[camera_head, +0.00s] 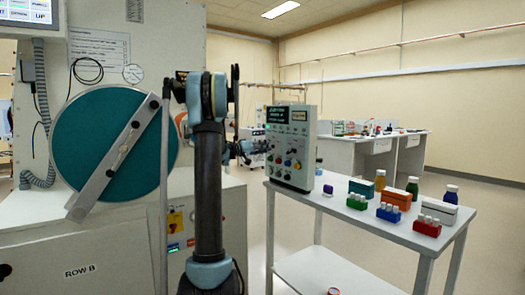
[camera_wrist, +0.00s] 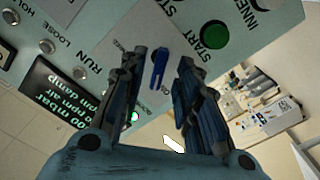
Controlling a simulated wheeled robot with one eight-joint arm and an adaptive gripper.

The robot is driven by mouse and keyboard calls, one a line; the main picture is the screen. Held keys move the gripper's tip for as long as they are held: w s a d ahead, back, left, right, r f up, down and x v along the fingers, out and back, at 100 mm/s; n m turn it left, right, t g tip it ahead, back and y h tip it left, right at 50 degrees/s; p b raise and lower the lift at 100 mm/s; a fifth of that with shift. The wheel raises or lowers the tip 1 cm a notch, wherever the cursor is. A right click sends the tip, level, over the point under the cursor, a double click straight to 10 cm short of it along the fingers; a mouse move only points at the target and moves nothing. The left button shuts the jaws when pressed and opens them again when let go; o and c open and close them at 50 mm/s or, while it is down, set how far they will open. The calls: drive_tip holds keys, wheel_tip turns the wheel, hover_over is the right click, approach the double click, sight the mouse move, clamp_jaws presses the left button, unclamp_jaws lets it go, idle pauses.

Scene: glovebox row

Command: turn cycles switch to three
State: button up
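A pale green control box (camera_head: 290,150) stands at the left end of the white table in the head view. It has a dark display and several coloured buttons and knobs. My gripper (camera_head: 246,148) is at its left side, partly hidden by my arm. In the wrist view my gripper (camera_wrist: 163,70) is open, with a small blue switch lever (camera_wrist: 160,68) between its fingertips. I see no clear contact. The panel (camera_wrist: 110,25) appears tilted, with START, RUN and LOOSE readable. I cannot read a cycles label or tell the setting.
A green button (camera_wrist: 214,35) sits beside the right fingertip, and a lit display (camera_wrist: 70,110) is at left. The table (camera_head: 345,215) holds bottles and coloured vial racks (camera_head: 426,227). A large teal round door (camera_head: 100,140) with a metal bar is left of my arm.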

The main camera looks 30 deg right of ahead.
drive_tip(key=shift+d, duration=0.25)
clamp_jaws()
drive_tip(key=shift+m, duration=1.7)
unclamp_jaws()
